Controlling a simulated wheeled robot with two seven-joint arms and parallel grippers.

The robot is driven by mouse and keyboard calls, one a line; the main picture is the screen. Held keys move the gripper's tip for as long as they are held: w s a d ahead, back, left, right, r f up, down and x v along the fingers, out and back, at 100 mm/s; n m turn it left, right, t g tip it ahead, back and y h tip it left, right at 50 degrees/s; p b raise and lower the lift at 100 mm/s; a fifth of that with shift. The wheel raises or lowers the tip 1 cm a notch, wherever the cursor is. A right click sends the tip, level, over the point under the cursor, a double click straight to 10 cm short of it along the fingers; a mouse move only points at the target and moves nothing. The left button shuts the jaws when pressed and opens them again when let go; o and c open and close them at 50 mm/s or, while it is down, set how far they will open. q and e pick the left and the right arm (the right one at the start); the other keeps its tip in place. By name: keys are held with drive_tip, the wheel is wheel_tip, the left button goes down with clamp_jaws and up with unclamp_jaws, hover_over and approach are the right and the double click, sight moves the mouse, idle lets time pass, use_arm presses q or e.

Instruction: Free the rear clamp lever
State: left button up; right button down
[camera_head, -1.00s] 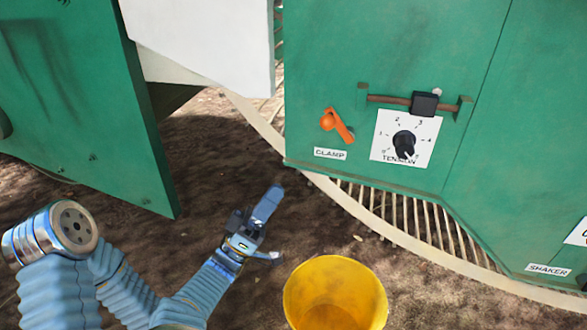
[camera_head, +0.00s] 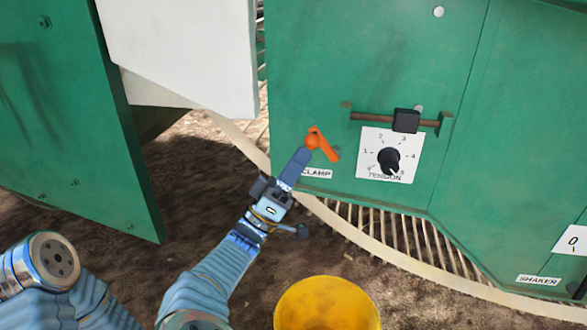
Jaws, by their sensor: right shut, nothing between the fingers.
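The orange clamp lever (camera_head: 326,146) is on the green panel (camera_head: 330,70) above the CLAMP label (camera_head: 318,174). Its round hub is at the left and its handle slants down to the right. My right gripper (camera_head: 303,156) is shut and empty. Its fingertips are just below the lever's hub and cover the left part of the label. I cannot tell whether they touch the lever. My left gripper is not in view.
A TENSION dial (camera_head: 388,161) and a bar with a black sliding block (camera_head: 407,120) are right of the lever. A curved slatted rim (camera_head: 400,250) runs below the panel. A yellow bucket (camera_head: 328,300) stands at the bottom. A green door (camera_head: 70,110) is at left.

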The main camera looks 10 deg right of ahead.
drive_tip(key=shift+d+r+m+g+p, duration=0.15)
drive_tip(key=shift+r+m+g+p, duration=0.55)
drive_tip(key=shift+r+g+p, duration=0.15)
drive_tip(key=m+g, duration=0.2)
drive_tip(key=shift+s+d+m+g+y, duration=0.2)
drive_tip(key=shift+m+g+y, duration=0.1)
drive_tip(key=shift+y, duration=0.1)
